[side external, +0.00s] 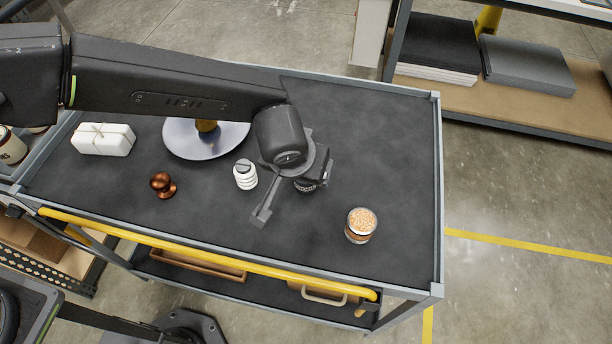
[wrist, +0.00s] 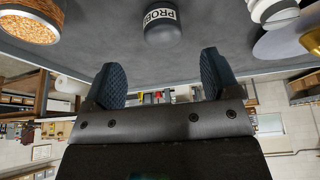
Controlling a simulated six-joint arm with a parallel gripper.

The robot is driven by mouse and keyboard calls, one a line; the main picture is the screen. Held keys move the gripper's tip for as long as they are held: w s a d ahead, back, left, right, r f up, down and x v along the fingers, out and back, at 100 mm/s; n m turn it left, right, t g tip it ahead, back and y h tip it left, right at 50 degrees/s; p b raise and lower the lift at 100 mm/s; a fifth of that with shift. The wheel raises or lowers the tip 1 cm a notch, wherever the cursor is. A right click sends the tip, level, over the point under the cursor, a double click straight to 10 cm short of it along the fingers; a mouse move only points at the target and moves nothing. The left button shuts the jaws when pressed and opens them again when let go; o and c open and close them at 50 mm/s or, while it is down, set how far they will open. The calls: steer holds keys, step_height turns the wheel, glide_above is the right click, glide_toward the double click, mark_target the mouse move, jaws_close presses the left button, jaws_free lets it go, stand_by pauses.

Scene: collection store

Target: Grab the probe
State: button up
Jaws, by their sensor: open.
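The probe (wrist: 163,28) is a dark, rounded piece with a white band lettered in black, partly cut off by the top edge of the wrist view. It stands on the dark cart top, roughly centred between the fingers but beyond their tips, with a gap. My gripper (wrist: 162,74) is open, with two dark ridged fingers apart and nothing between them. In the side view my wrist is low over the middle of the cart and covers much of that spot, so I cannot clearly tell the probe from the gripper there.
A white ribbed piece (side external: 245,175) stands left of my wrist, and a glass jar of orange bits (side external: 361,226) stands to the right. A copper knob (side external: 163,185), a metal plate (side external: 183,145) and a white tied packet (side external: 103,139) are further left.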

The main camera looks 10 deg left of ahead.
mark_target(302, 187)
steer(key=x, duration=0.8)
steer(key=shift+w+a+f, duration=0.1)
steer(key=shift+w, duration=0.25)
steer(key=shift+c, duration=0.3)
steer(key=c, duration=0.9)
steer(key=shift+c, duration=0.4)
